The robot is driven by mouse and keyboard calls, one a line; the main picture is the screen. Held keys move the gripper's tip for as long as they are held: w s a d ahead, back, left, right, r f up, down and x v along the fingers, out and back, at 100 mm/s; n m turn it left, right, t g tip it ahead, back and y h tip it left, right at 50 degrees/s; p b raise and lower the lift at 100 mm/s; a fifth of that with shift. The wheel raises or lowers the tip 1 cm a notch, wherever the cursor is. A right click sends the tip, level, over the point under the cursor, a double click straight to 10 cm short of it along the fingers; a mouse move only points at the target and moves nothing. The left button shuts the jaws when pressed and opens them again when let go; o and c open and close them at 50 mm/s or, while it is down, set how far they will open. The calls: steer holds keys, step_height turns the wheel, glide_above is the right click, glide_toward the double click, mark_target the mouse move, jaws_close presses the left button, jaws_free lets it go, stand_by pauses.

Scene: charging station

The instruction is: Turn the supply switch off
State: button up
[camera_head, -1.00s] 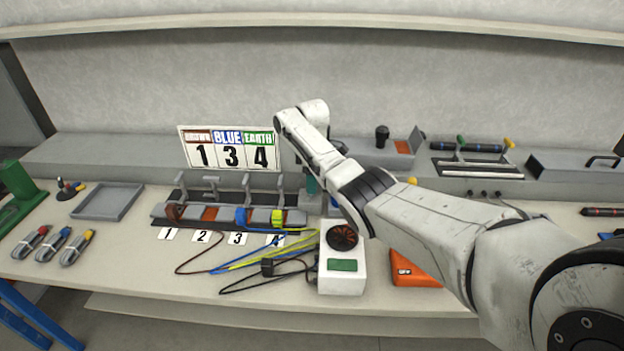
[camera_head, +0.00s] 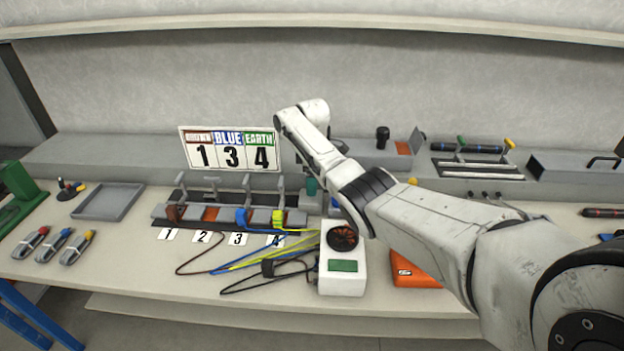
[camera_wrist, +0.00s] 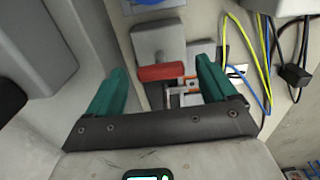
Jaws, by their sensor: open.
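In the wrist view, a grey switch box (camera_wrist: 158,41) with a red handle (camera_wrist: 162,72) lies ahead of my gripper (camera_wrist: 158,70). I take it for the supply switch. My gripper's two teal fingers are open and spread wide, one to each side of the red handle in the picture. I cannot tell whether a finger touches it. In the head view, a bit of teal finger (camera_head: 311,187) shows beyond my arm, right of the terminal block. The switch is hidden there behind my arm.
A terminal block (camera_head: 208,214) with raised levers holds brown, blue and yellow-green wires, under a number sign (camera_head: 230,149). A white tester (camera_head: 343,283) and orange case (camera_head: 404,270) stand in front. A grey tray (camera_head: 108,202) is at left.

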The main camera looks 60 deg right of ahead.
step_height(320, 180, up, 10)
steer(key=shift+r+b, duration=0.25)
steer(key=shift+b, duration=0.1)
steer(key=shift+f, duration=0.15)
stand_by(0.6)
